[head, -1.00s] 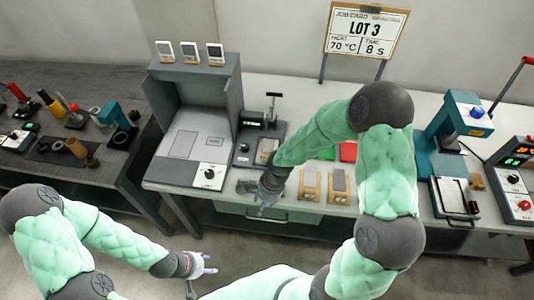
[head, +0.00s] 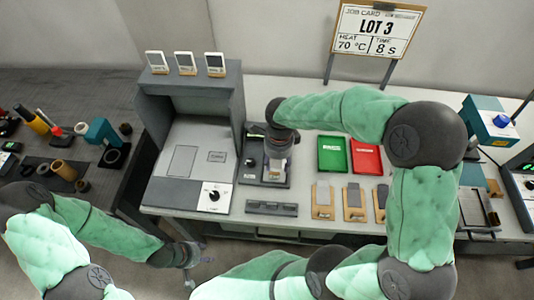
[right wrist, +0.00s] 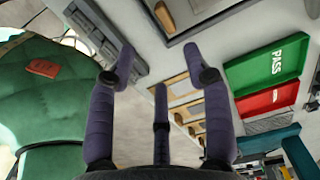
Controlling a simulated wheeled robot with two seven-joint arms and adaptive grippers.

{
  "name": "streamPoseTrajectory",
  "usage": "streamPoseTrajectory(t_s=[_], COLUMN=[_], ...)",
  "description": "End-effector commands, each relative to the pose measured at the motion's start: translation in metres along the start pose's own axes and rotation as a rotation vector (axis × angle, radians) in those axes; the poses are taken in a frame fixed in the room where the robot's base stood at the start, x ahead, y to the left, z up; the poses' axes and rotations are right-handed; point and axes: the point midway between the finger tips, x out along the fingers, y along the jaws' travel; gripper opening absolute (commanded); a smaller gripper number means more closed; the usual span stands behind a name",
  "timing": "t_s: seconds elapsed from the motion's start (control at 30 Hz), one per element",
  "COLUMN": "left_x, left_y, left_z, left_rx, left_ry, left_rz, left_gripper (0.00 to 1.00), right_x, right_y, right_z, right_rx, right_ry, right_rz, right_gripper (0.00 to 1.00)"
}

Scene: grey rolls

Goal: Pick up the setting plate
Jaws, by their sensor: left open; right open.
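Three small wooden holders stand on the bench right of centre: the left holder (head: 323,202), the middle holder (head: 354,203) and the right holder (head: 381,200), with thin grey plates on them. I cannot tell which plate, if any, is the setting plate. The holders also show in the right wrist view (right wrist: 180,88), beyond my fingers. My right gripper (head: 277,165) is open and empty above the dark gauge stand (head: 250,174), hiding part of it. Its spread fingers show in the right wrist view (right wrist: 166,68). My left gripper (head: 192,262) is open, low in front of the bench.
A green tray (head: 334,154) and a red tray (head: 367,158) lie behind the holders. A grey slotted block (head: 271,208) lies at the bench's front edge. A grey hooded booth (head: 190,130) stands left of the gauge stand. A job card (head: 378,32) stands behind.

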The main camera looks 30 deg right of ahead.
Motion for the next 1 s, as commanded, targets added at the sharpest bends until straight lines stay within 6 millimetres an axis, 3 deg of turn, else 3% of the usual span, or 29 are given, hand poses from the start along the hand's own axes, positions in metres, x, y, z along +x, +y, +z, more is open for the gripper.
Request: streamPoseTrajectory(t_s=[0.17,0.5,0.73,1.0], left_x=[0.002,0.012,0.015,0.026], left_y=[-0.001,-0.004,-0.006,-0.009], left_z=[0.002,0.001,0.001,0.001], left_rx=[0.000,0.000,0.000,0.000], left_ry=[-0.004,-0.004,-0.003,-0.003], left_rz=[0.000,0.000,0.000,0.000], left_gripper=[0.51,0.51,0.51,0.51], right_x=[0.005,0.051,0.064,0.101], right_y=[0.000,-0.001,-0.003,-0.006], right_z=[-0.001,-0.001,0.001,0.006], right_rx=[0.010,0.010,0.008,0.009], right_ry=[0.003,0.003,0.002,0.003], right_rz=[-0.001,0.001,-0.001,0.001], right_gripper=[0.50,0.50,0.50,0.50])
